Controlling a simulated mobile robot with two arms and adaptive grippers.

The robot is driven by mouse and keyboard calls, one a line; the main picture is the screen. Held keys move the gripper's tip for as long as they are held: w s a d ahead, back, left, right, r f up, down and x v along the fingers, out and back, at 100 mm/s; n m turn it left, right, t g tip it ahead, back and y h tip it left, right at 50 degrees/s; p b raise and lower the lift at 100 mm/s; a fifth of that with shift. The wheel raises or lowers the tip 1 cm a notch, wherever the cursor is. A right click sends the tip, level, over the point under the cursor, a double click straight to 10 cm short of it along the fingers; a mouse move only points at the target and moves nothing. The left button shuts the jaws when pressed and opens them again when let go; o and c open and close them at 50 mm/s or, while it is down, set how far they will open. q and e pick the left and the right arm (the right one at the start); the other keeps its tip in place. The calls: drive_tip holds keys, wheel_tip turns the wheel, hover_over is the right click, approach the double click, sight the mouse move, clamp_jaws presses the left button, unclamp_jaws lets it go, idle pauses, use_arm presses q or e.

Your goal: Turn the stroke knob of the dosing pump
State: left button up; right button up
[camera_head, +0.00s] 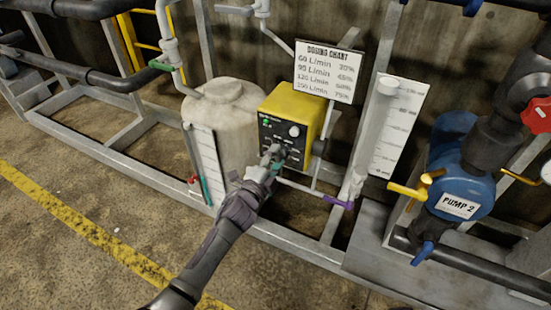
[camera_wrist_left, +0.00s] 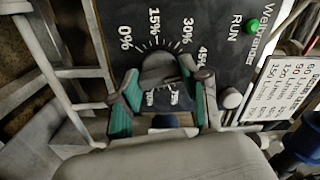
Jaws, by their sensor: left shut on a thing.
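The dosing pump (camera_head: 312,108) is a yellow box with a black front panel, in the middle of the head view. The stroke knob (camera_wrist_left: 158,68) is dark grey and sits below a printed scale with 0%, 15%, 30% and 45% marks in the left wrist view. My left gripper (camera_head: 274,155) is at the lower part of the panel and hides the knob in the head view. In the left wrist view its teal-padded fingers (camera_wrist_left: 166,84) are on either side of the knob, shut on it. My right gripper is in neither view.
A round light knob (camera_head: 294,131) and a green RUN light (camera_wrist_left: 252,27) are on the panel. A dosing chart (camera_head: 328,72) hangs above the pump. A pale tank (camera_head: 228,112) stands left, a blue pump (camera_head: 462,172) right. Purple-handled valve (camera_head: 338,202) lies below right.

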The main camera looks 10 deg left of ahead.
use_arm(q)
drive_tip(key=shift+f, duration=0.1)
idle(0.4)
drive_tip(key=o, duration=1.1)
drive_tip(key=shift+o, duration=0.2)
drive_tip(key=shift+s+a, duration=0.1)
drive_tip(key=shift+s, duration=0.1)
drive_tip(key=v, duration=1.1)
drive_tip(key=shift+s, duration=0.3)
drive_tip(key=shift+a, duration=0.1)
